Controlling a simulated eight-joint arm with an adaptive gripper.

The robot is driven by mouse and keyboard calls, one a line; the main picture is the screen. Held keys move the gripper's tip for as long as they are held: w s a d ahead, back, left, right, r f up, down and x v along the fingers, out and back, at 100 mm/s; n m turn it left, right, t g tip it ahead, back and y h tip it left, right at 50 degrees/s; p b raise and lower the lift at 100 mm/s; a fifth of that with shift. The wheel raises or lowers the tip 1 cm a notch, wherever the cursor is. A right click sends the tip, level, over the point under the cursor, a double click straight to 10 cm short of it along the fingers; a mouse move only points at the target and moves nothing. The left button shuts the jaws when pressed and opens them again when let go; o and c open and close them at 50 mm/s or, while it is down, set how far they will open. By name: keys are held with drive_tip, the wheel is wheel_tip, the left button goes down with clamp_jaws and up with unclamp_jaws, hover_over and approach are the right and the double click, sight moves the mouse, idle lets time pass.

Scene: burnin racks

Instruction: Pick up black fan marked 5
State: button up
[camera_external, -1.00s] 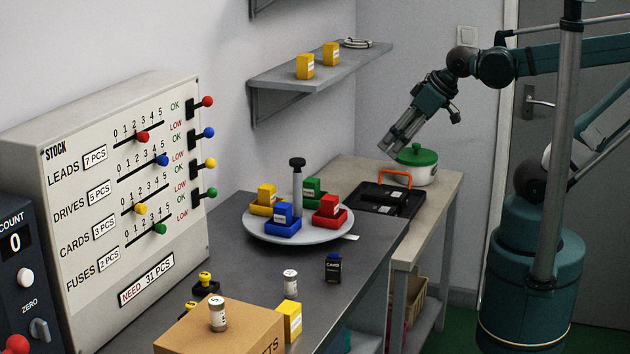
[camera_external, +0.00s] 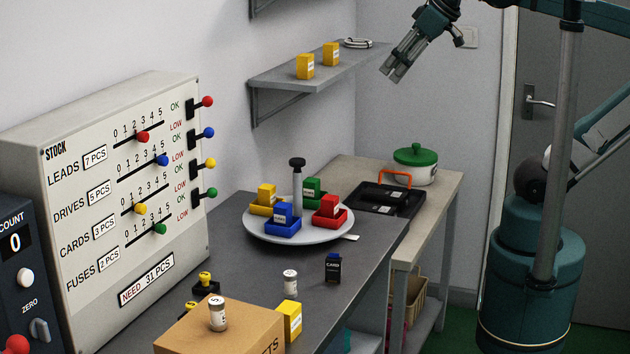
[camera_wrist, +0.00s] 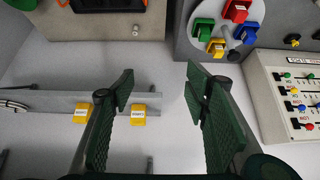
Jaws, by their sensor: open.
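I cannot make out a black fan marked 5 in either view. My gripper (camera_external: 393,70) is open and empty, raised in the air to the right of the wall shelf. In the wrist view my gripper (camera_wrist: 162,88) shows its two fingers wide apart with nothing between them. A flat black tray or case (camera_external: 376,205) with an orange handle lies on the beige bench. It shows partly at the top of the wrist view (camera_wrist: 108,8); its contents are too small to tell.
The wall shelf (camera_external: 290,80) holds two yellow boxes (camera_external: 305,67) and a coil. A round turntable (camera_external: 298,236) bears coloured bins on the dark bench. A white pot with a green lid (camera_external: 415,165) stands behind the case. The stock panel (camera_external: 110,190) stands at left.

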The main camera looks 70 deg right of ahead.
wheel_tip(320, 180, up, 5)
drive_tip(key=w+a+r+n+g+y+p, duration=0.2)
drive_tip(key=w+a+r+n+p, duration=0.4)
drive_tip(key=w+a, duration=0.75)
drive_tip(key=w+a+r+n+g+y+p, duration=0.1)
drive_tip(key=w+a+r+n, duration=0.15)
drive_tip(key=a, duration=0.65)
drive_tip(key=w+a+r+n+p, duration=0.1)
drive_tip(key=w+a, duration=0.3)
drive_tip(key=a, duration=0.5)
drive_tip(key=n+g+p, duration=0.4)
drive_tip(key=n+p, duration=0.2)
drive_tip(key=n, duration=0.3)
hover_over(193, 304)
drive_tip(key=d, duration=0.2)
wheel_tip(193, 304, down, 10)
drive_tip(key=r, duration=0.1)
drive_tip(key=shift+m, duration=0.25)
wheel_tip(193, 304, down, 34)
drive_tip(key=shift+f, duration=0.1)
drive_tip(key=shift+x, duration=1.3)
